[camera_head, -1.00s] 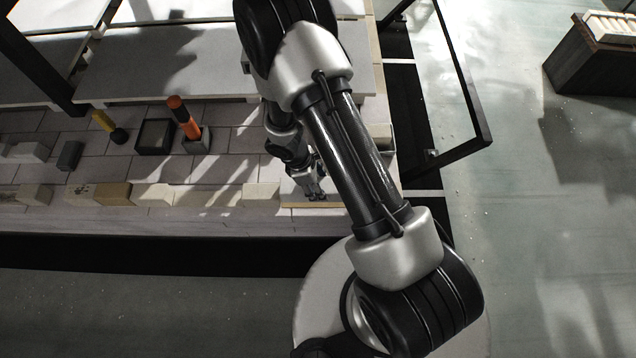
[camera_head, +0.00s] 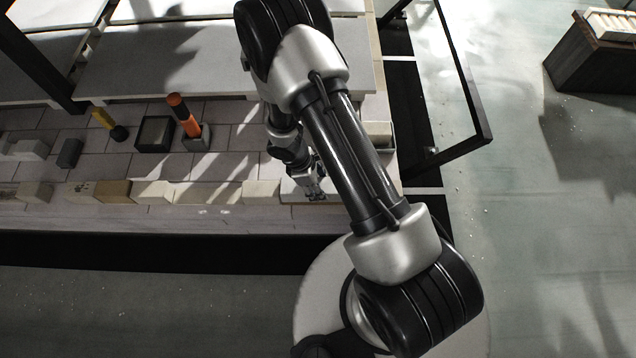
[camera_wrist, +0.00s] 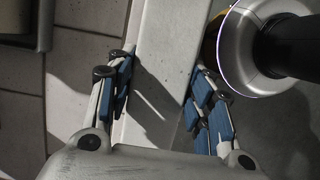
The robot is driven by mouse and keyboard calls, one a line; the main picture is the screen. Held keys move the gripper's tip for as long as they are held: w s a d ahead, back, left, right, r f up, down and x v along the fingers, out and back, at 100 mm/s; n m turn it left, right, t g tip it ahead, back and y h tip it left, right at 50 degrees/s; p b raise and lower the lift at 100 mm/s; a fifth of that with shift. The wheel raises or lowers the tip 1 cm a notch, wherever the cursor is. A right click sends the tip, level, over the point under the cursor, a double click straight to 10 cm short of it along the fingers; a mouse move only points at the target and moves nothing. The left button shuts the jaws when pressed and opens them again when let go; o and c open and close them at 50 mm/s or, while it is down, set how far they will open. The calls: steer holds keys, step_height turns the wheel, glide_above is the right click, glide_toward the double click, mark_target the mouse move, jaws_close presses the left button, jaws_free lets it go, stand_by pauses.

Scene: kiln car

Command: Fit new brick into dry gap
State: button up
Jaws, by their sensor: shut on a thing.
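My gripper (camera_head: 316,194) is low over the front edge of the kiln car deck, at the right end of the front row. In the wrist view my gripper (camera_wrist: 162,78) has its blue-padded fingers on either side of a long pale brick (camera_wrist: 160,40). The brick's near end is hidden by my gripper's body. Pale bricks stand along the deck's front edge, among them a cream one (camera_head: 260,193), a whitish one (camera_head: 153,193) and a tan one (camera_head: 112,192). I cannot tell where the dry gap is, or whether the held brick touches its neighbours.
Behind the row are a black box (camera_head: 155,134), an orange cylinder (camera_head: 184,115) in a grey block, a yellow-handled tool (camera_head: 105,120) and a dark block (camera_head: 70,153). Pale slabs (camera_head: 190,60) lie behind. A black frame (camera_head: 470,100) stands right; a crate (camera_head: 597,55) stands on the open floor.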

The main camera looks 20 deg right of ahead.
steer(key=shift+f, duration=1)
steer(key=o, duration=1.4)
steer(key=shift+r, duration=0.1)
steer(key=shift+p+v, duration=3.5)
steer(key=shift+v, duration=0.4)
steer(key=v, duration=1.2)
